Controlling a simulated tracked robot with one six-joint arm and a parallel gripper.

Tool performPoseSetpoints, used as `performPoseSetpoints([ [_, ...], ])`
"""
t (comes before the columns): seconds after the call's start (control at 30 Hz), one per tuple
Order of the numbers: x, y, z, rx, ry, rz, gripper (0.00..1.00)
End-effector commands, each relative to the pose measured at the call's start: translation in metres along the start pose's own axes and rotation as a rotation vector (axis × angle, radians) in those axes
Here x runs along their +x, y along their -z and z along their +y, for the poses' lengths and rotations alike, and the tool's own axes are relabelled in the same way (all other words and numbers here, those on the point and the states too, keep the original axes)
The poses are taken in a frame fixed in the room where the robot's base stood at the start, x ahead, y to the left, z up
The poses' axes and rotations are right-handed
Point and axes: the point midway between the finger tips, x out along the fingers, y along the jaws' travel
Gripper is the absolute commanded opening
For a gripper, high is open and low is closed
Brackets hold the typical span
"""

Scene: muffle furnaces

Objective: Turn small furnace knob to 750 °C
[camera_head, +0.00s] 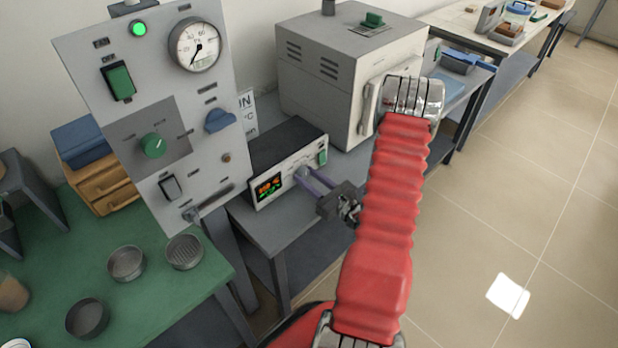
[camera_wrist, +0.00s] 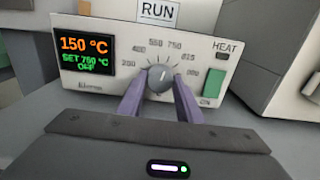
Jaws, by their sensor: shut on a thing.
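The small furnace's controller (camera_head: 285,180) is a box with a white front panel on the grey table. In the wrist view its display (camera_wrist: 84,53) reads 150 °C in orange, with "SET 750 °C" and "OFF" in green below. The grey knob (camera_wrist: 160,79) sits in the middle of a dial marked with temperatures. My gripper (camera_wrist: 160,92) is shut on the knob, with one purple finger on each side of it. In the head view my gripper (camera_head: 303,176) reaches the panel from the right, and the fingers mostly hide the knob.
A green switch (camera_wrist: 214,82) marked ON and a HEAT label are right of the dial. The grey furnace (camera_head: 345,75) stands behind. A tall control panel (camera_head: 150,110) with a gauge stands close on the left. Open floor lies at the right.

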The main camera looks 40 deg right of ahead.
Motion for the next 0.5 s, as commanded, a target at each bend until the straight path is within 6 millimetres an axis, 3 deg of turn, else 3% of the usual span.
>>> performPoseSetpoints([
  [0.5, -0.0008, 0.0020, 0.0013, 0.072, -0.001, 0.005, 0.10],
])
